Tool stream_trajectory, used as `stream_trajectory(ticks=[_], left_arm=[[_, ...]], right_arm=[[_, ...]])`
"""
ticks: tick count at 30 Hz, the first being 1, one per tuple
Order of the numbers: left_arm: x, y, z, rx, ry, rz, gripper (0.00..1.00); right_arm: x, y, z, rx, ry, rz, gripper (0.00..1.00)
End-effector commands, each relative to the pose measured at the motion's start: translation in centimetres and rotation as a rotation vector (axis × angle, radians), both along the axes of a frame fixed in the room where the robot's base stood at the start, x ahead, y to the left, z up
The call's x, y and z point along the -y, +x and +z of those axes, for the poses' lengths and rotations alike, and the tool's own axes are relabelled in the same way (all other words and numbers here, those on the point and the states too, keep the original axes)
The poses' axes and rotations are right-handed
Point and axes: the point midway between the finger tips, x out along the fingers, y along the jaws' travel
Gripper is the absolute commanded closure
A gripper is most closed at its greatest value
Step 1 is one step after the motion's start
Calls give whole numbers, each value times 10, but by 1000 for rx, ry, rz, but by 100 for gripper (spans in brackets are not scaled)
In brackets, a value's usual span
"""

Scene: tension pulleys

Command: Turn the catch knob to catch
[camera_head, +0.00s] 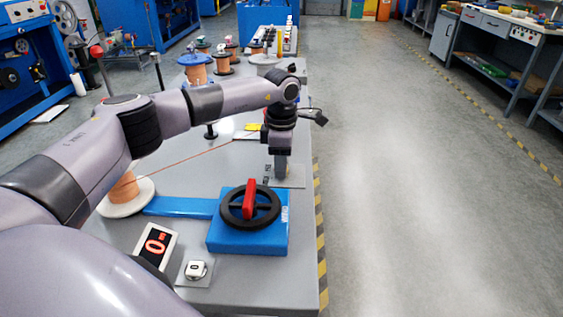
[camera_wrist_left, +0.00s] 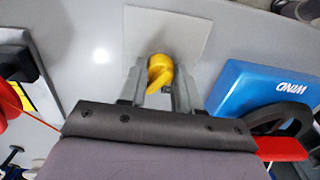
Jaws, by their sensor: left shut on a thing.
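The catch knob (camera_wrist_left: 158,68) is yellow and stands on a light grey square plate (camera_wrist_left: 193,32) in the left wrist view. My left gripper (camera_head: 281,172) points straight down over this plate in the head view, at the right side of the grey bench. In the left wrist view its two fingers (camera_wrist_left: 161,84) are on either side of the knob, shut on it. The knob is hidden behind the gripper in the head view. Small dark labels (camera_head: 266,176) on the plate are too small to read. My right gripper is not in view.
A blue box (camera_head: 246,244) with a black handwheel (camera_head: 234,214) and red handle (camera_head: 250,198) stands nearer on the bench (camera_head: 292,294). An orange line (camera_head: 185,157) runs from a spool (camera_head: 126,196).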

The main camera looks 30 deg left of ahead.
Motion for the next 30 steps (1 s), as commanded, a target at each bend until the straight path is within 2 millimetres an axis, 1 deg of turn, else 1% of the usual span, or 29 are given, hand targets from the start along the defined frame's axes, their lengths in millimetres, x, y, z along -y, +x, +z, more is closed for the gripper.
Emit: stream_trajectory(ticks=[5,11,19,30], left_arm=[[1,0,2,0,-1,64,98],[1,0,3,1,-1,208,98],[1,0,3,0,-1,460,98],[1,0,3,1,0,810,98]], right_arm=[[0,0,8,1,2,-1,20],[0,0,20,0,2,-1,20],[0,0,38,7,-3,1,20],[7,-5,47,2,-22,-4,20]])
